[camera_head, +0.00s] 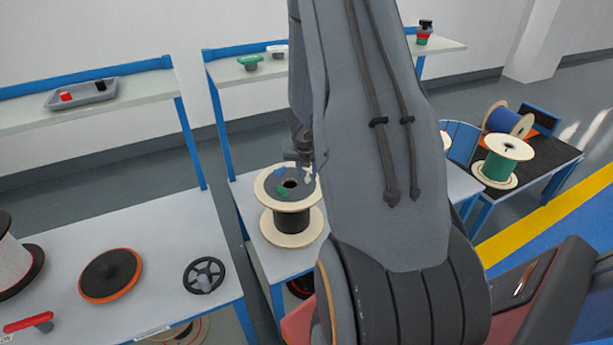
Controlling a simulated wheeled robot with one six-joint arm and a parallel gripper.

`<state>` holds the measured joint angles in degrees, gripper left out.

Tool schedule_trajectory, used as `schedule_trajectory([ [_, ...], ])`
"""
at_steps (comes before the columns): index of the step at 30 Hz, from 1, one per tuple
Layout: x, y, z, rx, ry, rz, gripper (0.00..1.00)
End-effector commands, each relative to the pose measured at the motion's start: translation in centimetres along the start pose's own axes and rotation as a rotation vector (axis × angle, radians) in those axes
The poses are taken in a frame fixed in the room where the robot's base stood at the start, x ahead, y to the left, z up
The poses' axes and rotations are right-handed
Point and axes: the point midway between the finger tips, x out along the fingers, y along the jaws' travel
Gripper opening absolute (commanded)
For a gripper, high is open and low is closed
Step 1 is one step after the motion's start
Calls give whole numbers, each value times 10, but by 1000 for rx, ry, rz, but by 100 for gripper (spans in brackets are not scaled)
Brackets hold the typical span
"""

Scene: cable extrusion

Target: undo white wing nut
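A spool of black cable (287,220) with pale wooden flanges stands upright on the middle table. On its dark top are a small blue piece (281,171), a green piece (283,191) and a small whitish piece (309,175), which may be the white wing nut. My gripper (301,165) points down just above the back right of the spool top, close to the whitish piece. It is small and partly hidden by my arm, so I cannot tell whether its fingers are apart or touch anything. Another white-topped knob (277,49) sits on the shelf behind.
A green-topped knob (249,62) is on the same shelf. A grey tray (82,95) stands on the left shelf. The left table holds an orange-rimmed disc (110,276) and a black handwheel (204,275). A green spool (502,161) and a blue spool (507,118) stand right.

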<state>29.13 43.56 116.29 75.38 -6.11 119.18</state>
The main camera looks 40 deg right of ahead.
Motion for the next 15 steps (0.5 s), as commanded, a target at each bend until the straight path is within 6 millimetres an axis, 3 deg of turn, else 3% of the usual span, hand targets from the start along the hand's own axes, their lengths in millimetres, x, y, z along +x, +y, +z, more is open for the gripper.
schedule_trajectory([
  [4, 11, 0, 1, 0, -1, 1, 27],
  [13, 12, 0, 1, -1, -1, 1, 27],
  [15, 12, 0, 1, -2, -1, 1, 15],
])
